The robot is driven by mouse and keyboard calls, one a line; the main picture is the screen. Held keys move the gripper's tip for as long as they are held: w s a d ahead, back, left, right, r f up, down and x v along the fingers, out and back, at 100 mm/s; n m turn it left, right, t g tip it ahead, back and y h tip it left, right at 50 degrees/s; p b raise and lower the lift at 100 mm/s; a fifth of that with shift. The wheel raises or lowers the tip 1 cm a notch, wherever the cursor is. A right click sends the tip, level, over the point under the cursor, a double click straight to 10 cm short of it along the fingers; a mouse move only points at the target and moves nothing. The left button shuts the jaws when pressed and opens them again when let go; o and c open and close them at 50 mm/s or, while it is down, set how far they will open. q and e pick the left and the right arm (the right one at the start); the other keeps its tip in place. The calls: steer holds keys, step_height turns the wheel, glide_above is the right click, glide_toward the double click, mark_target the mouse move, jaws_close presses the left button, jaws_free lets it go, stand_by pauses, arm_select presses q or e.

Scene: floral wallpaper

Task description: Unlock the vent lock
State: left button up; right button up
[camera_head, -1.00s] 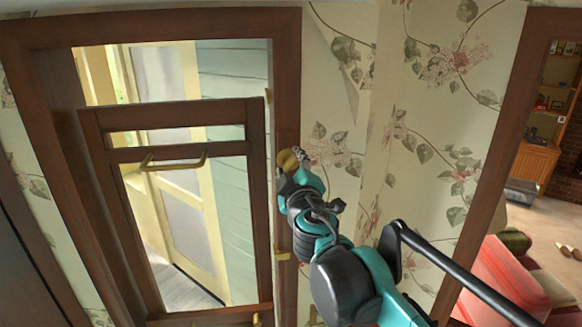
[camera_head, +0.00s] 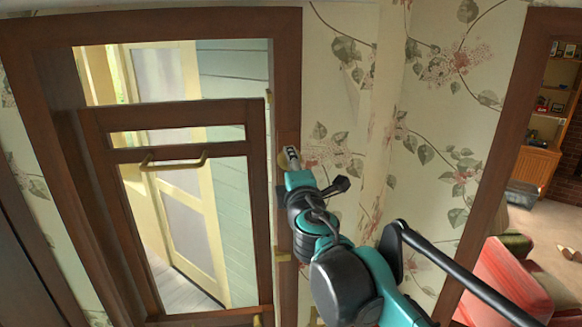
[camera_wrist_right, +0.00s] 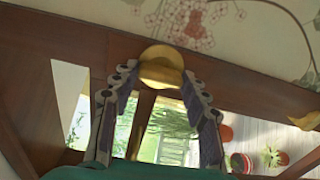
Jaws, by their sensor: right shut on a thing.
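The vent lock shows as a round brass knob (camera_wrist_right: 161,68) on the dark wooden frame in the right wrist view. In the head view, only a small bit of brass (camera_head: 283,160) shows beside my gripper. My right gripper (camera_head: 288,158) is at the frame's right post. In the wrist view its two dark jointed fingers (camera_wrist_right: 160,84) stand on either side of the knob, shut on it. How far the lock is turned cannot be told. My left gripper is not in view.
The wooden-framed glass panel (camera_head: 258,200) with a brass handle (camera_head: 175,165) stands left of my right arm. Another brass fitting (camera_head: 283,257) sits lower on the post. Floral wallpaper (camera_head: 440,120) lies to the right, then a doorway to a room with a red armchair (camera_head: 505,285).

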stand_by(0.5)
steer(key=o, duration=1.2)
steer(key=shift+c, duration=0.2)
steer(key=s+d, duration=0.2)
steer(key=s, duration=0.9)
steer(key=shift+s, duration=0.4)
steer(key=shift+f, duration=0.15)
steer(key=s+d+f+m+g+h+b, duration=0.15)
steer(key=d+f+m+b, duration=0.35)
steer(key=f, duration=0.7)
steer(key=s+d+f+m+g+h+b, duration=0.1)
steer(key=d+f+m+g+h+b, duration=0.15)
steer(key=d+f+b, duration=0.65)
steer(key=s+d+f+m+g+h+b, duration=0.15)
steer(key=f+m+b, duration=0.3)
steer(key=f, duration=0.95)
steer(key=s+f+m+g+y+b, duration=0.1)
steer(key=s+f+b, duration=0.3)
steer(key=f, duration=0.7)
steer(key=s+f+m+g+b, duration=0.2)
steer(key=s+f+m+b, duration=0.2)
steer(key=f, duration=0.7)
steer(key=s+f+m+g+y+b, duration=0.1)
steer(key=s+f+m+g+b, duration=0.1)
steer(key=f+b, duration=0.5)
step_height(320, 180, down, 4)
steer(key=shift+s+d+f+m+y, duration=0.25)
steer(key=shift+s+m+y, duration=0.1)
steer(key=shift+s+m, duration=0.45)
